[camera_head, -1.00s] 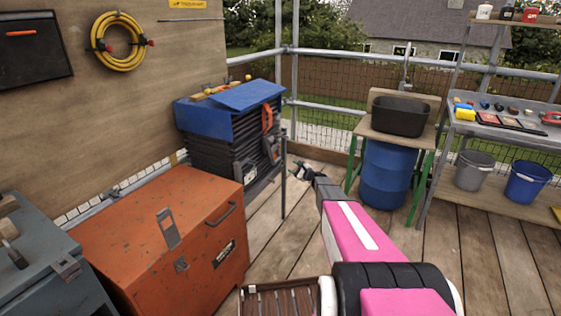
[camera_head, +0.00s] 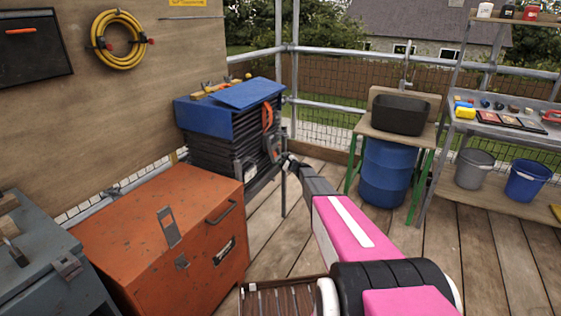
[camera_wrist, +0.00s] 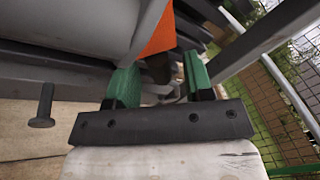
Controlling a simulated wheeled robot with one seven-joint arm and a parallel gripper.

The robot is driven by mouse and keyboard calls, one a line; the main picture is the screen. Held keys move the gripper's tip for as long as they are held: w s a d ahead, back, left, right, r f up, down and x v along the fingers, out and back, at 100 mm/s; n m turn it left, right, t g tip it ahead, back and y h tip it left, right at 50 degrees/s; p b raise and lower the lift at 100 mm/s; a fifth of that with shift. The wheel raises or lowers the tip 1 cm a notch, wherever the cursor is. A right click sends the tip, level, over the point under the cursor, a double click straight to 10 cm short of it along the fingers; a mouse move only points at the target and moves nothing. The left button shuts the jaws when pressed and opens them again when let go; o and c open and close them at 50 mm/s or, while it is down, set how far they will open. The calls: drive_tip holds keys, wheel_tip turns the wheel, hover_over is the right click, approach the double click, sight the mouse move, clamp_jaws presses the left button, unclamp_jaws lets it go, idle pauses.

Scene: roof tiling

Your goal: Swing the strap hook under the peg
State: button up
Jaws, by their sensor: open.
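An orange strap (camera_head: 267,117) hangs on the front of the stack of dark tiles, with grey metal hardware (camera_head: 273,147) below it. The wrist view shows the orange strap (camera_wrist: 160,38) running down behind the gap between my fingers. A grey metal piece, possibly the strap hook, is partly hidden there by the fingers. A dark peg (camera_wrist: 44,105) with a round head stands out at the left of the wrist view, apart from my gripper. My gripper (camera_head: 286,163) is at the stack's right front corner. Its green-padded fingers (camera_wrist: 160,84) are open, around or in front of the metal piece; I cannot tell which.
A blue cover (camera_head: 215,112) lies over the stack. A grey post (camera_wrist: 265,40) passes close right of my fingers. An orange chest (camera_head: 150,235) stands in front of the stack. A blue barrel (camera_head: 386,172) stands right, with bare decking between.

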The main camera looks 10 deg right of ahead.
clamp_jaws()
drive_tip(key=shift+s+f, duration=0.1)
drive_tip(key=shift+s, duration=0.05)
drive_tip(key=s+a+f+m, duration=0.1)
drive_tip(key=m, duration=0.1)
drive_tip(key=s+a+f+m+g, duration=0.1)
drive_tip(key=s, duration=0.1)
drive_tip(key=s+a+f+m, duration=0.1)
drive_tip(key=s+m, duration=0.1)
drive_tip(key=shift+a+m+g, duration=0.3)
drive_tip(key=shift+g, duration=0.1)
drive_tip(key=shift+s+a+f+m+g, duration=0.1)
drive_tip(key=shift+s+a+m+g, duration=0.1)
drive_tip(key=shift+s+a+m, duration=0.35)
drive_tip(key=shift+s+a+f+m+g, duration=0.1)
drive_tip(key=shift+s+a+m+g, duration=0.15)
drive_tip(key=shift+s+m, duration=0.4)
drive_tip(key=shift+a, duration=0.1)
unclamp_jaws()
